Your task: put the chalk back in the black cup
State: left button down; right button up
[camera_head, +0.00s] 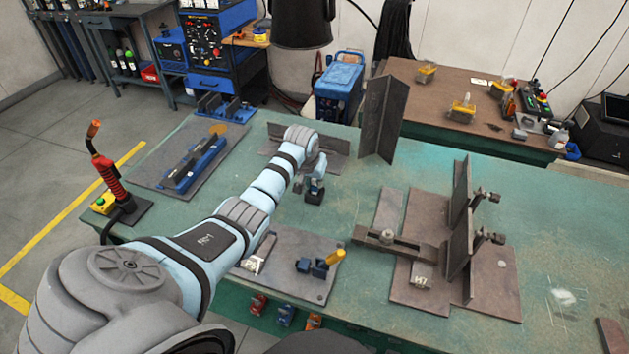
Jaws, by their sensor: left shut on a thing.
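My left arm comes in from the lower left and reaches over the green table (360,290). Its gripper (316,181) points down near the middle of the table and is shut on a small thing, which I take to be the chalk. The chalk itself is too small and too hidden to make out. A small dark shape, which looks like the black cup (314,197), is directly below the gripper. I cannot tell whether the chalk is inside the cup or above it. My right gripper is not in view.
Steel angle plates (382,118) stand behind the gripper. A clamped steel fixture (462,235) stands to the right. A plate with a blue clamp (318,266) lies in front, and a blue fixture (194,162) lies left. A welding torch (106,170) stands at the left edge.

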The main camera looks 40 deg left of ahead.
pick_arm(q)
jog(key=shift+f, duration=0.6)
dwell(0.6)
jog(key=c, duration=1.4)
grip_release()
jog(key=shift+c, duration=0.2)
jog(key=shift+r, duration=0.1)
jog(key=shift+s+r, duration=0.1)
jog(key=shift+r, duration=0.2)
jog(key=v, duration=1.1)
jog(key=shift+s+d, duration=0.1)
jog(key=shift+d, duration=0.05)
